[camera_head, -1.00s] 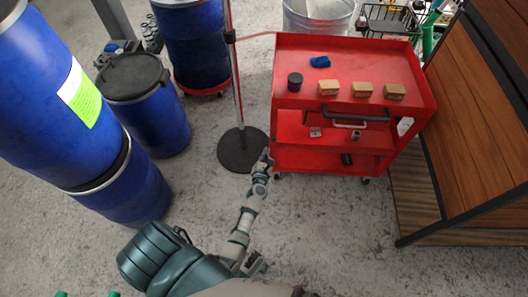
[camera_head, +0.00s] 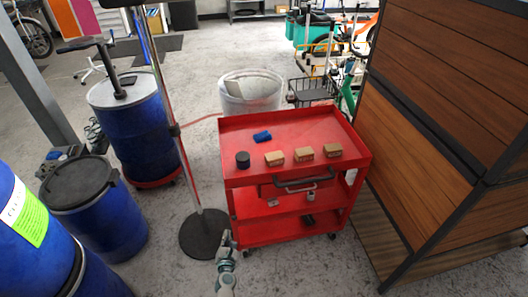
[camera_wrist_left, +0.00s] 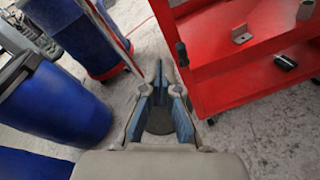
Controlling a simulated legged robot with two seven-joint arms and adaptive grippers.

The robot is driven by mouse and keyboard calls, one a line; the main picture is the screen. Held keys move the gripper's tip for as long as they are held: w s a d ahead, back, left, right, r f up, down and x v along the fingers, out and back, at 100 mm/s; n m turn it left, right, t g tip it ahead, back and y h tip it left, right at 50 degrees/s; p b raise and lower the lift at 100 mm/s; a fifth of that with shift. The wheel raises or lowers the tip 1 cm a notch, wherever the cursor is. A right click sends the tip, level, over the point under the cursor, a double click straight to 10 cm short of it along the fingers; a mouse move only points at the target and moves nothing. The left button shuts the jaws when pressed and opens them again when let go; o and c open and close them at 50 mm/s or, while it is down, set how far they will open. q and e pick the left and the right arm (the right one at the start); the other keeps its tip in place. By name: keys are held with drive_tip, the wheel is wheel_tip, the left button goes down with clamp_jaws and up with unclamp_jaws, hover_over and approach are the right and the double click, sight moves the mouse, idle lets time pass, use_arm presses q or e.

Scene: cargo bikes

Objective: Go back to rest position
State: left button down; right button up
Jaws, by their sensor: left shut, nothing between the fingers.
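My left gripper (camera_head: 226,242) shows at the bottom of the head view, in front of the red cart and beside the round black stand base. In the left wrist view the gripper (camera_wrist_left: 160,72) points forward with its fingertips close together and nothing between them. It is apart from the cart. My right gripper shows in neither view.
A red cart (camera_head: 228,176) carries small boxes (camera_head: 304,153), a dark can (camera_head: 242,159) and a blue item (camera_head: 262,137). A pole stand base (camera_head: 206,234) and blue barrels (camera_head: 100,222) stand left. A wooden-panelled structure (camera_head: 420,150) stands right. Floor beyond the cart is partly open.

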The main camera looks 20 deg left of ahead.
use_arm(q)
drive_tip(key=s+d+f+m+g+h+p, duration=0.45)
drive_tip(key=s+d+f+m+h, duration=0.65)
drive_tip(key=m, duration=1.2)
drive_tip(key=s+f+m+g+y, duration=0.1)
drive_tip(key=s+f+m+g, duration=0.1)
drive_tip(key=s+m, duration=0.3)
drive_tip(key=s+f+m+g+y, duration=0.1)
drive_tip(key=s+f+m+g, duration=0.2)
drive_tip(key=s, duration=0.8)
drive_tip(key=s+d+f+m+g+y+p, duration=0.1)
drive_tip(key=s+f+m+g+y, duration=0.1)
drive_tip(key=s+f+m, duration=0.3)
drive_tip(key=s+m+g, duration=0.1)
drive_tip(key=s+m, duration=0.1)
drive_tip(key=s, duration=0.1)
drive_tip(key=shift+s+f, duration=0.2)
drive_tip(key=shift+s, duration=0.2)
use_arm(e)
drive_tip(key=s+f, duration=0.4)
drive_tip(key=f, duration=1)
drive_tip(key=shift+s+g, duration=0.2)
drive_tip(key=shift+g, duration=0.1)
use_arm(q)
drive_tip(key=c, duration=1.9)
unclamp_jaws()
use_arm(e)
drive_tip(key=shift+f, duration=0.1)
